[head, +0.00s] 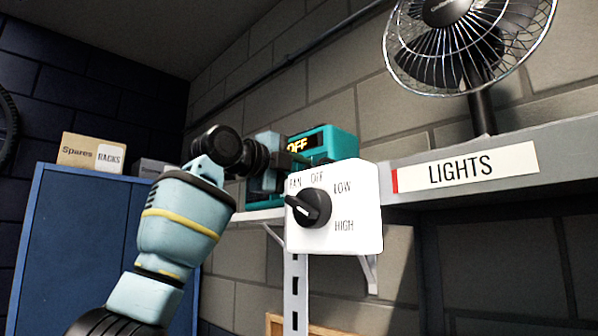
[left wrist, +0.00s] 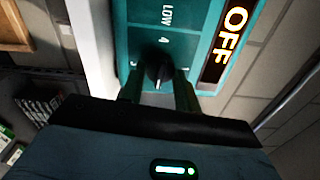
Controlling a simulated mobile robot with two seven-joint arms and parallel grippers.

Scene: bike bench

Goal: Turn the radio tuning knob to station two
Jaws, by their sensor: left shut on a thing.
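The teal radio (head: 335,143) stands on the wall shelf in the head view, partly hidden by my left arm. Its lit display (left wrist: 231,33) reads OFF in the left wrist view. The black tuning knob (left wrist: 157,70) sticks out of the teal face (left wrist: 140,17), near printed marks including LOW and a 4. My left gripper (left wrist: 158,90) is shut on the knob, one finger on each side. Which mark the knob points to is too dark to tell. In the head view the knob and fingertips are hidden. My right gripper is in neither view.
A white fan switch plate (head: 358,232) with a black dial (head: 312,208) stands close to the right of my left arm. A fan (head: 470,45) and a LIGHTS label (head: 468,168) are at the right. A blue cabinet (head: 75,240) with a Spares box (head: 88,150) is at the left.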

